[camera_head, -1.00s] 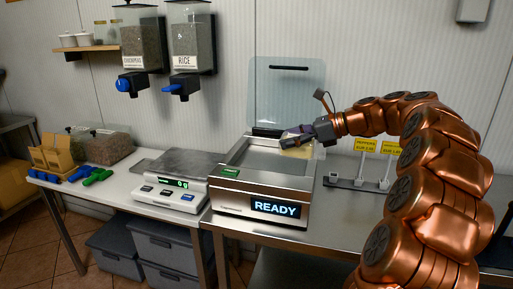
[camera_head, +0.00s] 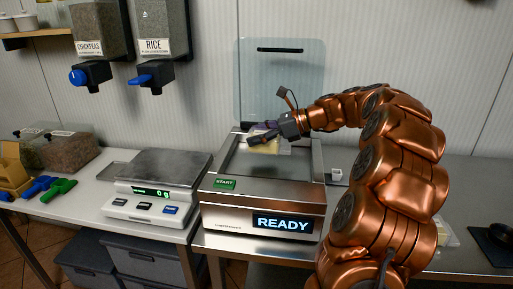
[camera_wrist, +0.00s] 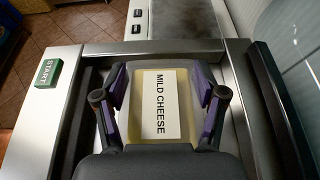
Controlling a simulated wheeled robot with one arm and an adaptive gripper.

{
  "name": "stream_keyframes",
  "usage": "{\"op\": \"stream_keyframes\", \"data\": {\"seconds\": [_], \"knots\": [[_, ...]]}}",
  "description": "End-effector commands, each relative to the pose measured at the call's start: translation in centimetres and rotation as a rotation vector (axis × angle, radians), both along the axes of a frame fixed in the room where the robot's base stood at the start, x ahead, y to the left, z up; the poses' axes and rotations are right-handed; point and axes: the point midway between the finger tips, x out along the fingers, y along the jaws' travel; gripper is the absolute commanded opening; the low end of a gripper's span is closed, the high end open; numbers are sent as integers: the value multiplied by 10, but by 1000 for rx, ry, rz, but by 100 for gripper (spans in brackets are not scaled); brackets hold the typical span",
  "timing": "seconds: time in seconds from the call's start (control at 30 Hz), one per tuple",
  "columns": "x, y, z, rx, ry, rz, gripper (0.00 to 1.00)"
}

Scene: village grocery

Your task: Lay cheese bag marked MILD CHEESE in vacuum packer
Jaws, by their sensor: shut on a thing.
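The cheese bag marked MILD CHEESE (camera_wrist: 160,104) is pale yellow with a white label. My gripper (camera_wrist: 160,100) is shut on it, one finger at each side. In the head view the bag (camera_head: 268,147) hangs at my gripper (camera_head: 266,136), over the back part of the vacuum packer's chamber. The vacuum packer (camera_head: 262,203) is a steel box with its clear lid (camera_head: 282,80) raised, a green START button (camera_head: 225,184) and a display reading READY. I cannot tell whether the bag touches the chamber floor.
A scale (camera_head: 158,187) reading 0 g stands left of the packer. Chickpea (camera_head: 98,30) and rice (camera_head: 158,30) dispensers hang on the wall. Green and blue scoops (camera_head: 58,190) lie at the far left. The steel table right of the packer is partly hidden by my arm.

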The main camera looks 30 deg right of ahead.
Motion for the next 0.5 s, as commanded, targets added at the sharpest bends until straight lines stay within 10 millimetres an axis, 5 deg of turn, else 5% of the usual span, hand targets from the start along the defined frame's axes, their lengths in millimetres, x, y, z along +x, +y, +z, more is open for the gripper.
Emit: {"op": "stream_keyframes", "data": {"seconds": [0.23,0.5], "knots": [[0,0,-33,3,3,-3,25],[0,0,-38,0,0,-1,25]]}}
